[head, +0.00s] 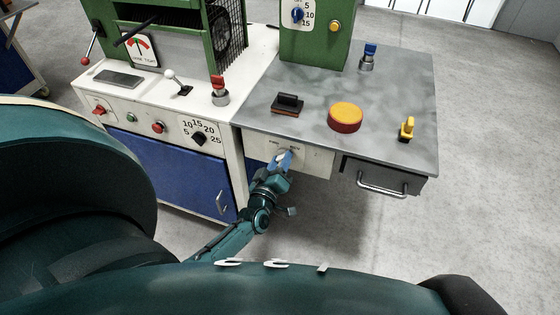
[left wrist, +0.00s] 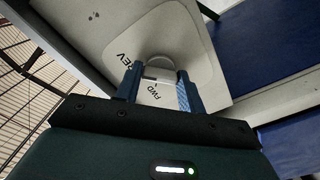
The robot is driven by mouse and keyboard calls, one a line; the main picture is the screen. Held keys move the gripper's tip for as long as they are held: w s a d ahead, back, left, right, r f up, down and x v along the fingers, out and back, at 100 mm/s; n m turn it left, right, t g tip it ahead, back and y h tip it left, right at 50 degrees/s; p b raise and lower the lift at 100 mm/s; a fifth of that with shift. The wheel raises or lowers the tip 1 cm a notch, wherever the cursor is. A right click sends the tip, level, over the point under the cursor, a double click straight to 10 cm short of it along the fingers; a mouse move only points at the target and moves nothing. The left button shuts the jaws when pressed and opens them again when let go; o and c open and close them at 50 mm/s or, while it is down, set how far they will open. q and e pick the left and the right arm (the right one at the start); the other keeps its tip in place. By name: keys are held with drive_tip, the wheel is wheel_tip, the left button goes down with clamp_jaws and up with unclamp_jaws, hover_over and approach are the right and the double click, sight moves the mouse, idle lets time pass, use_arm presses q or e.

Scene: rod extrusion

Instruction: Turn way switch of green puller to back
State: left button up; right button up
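The way switch (head: 290,152) is a small light round knob on the pale front panel below the grey table, under the green puller (head: 316,32). The panel is marked FWD and REV. In the left wrist view the knob (left wrist: 161,64) lies just beyond my fingertips, partly hidden between them. My left gripper (head: 285,158) is at the switch, reaching up from below. Its two blue fingers stand apart, one on each side of the knob (left wrist: 158,84). I cannot tell whether they touch it. My right gripper is not in view.
A drawer handle (head: 382,185) juts out right of the panel. A white cabinet (head: 225,135) adjoins at left.

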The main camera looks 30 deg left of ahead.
use_arm(q)
drive_tip(key=o, duration=0.4)
drive_tip(key=v, duration=1.3)
drive_tip(key=shift+d, duration=0.1)
